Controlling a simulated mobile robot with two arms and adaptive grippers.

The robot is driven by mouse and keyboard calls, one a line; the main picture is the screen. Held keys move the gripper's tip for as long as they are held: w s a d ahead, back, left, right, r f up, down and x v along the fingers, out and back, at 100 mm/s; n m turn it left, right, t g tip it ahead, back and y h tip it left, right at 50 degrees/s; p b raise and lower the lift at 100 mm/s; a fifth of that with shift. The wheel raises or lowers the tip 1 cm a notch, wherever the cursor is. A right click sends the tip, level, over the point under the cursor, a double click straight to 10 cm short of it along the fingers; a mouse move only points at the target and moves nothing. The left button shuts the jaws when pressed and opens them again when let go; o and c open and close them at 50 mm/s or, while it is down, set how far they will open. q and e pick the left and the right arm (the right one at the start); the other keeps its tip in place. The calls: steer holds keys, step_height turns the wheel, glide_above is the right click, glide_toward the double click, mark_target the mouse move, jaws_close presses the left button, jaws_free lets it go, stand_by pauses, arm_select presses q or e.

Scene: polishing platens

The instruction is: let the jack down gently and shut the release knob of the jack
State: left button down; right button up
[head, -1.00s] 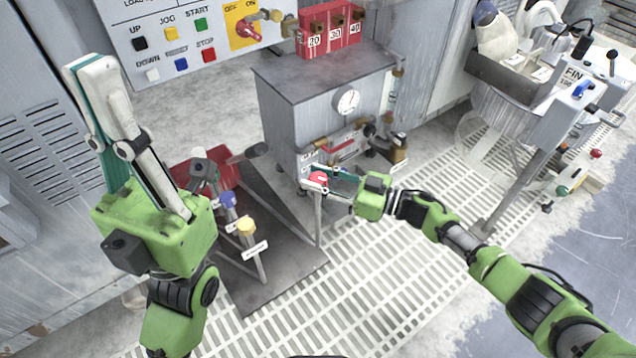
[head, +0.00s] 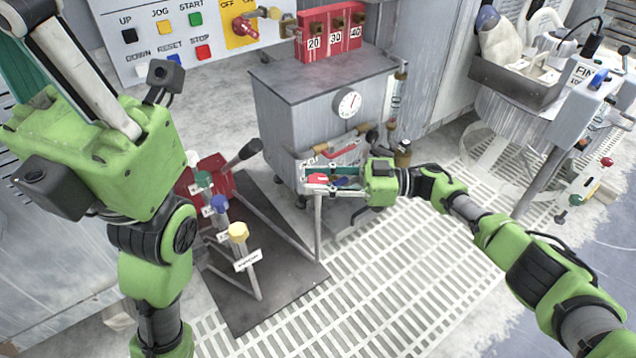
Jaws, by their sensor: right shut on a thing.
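The red jack body (head: 213,172) sits on a dark floor plate (head: 285,275), with a dark lever (head: 243,152) rising to the right from it. A red knob (head: 316,178) tops a thin grey post (head: 318,225) at the plate's right side. My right gripper (head: 328,180) is shut on this red knob from the right; its fingers partly hide it. Its label is too small to read. My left gripper (head: 40,25) is raised at the upper left, above and left of the jack. Its fingertips run out of the picture, so its opening is unclear.
A grey cabinet (head: 320,85) with a gauge (head: 348,103) stands behind. Open floor grating (head: 410,265) lies at the front right.

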stand_by(0.3)
steer(key=o, duration=1.1)
steer(key=d, duration=1.2)
steer(key=shift+s, duration=0.2)
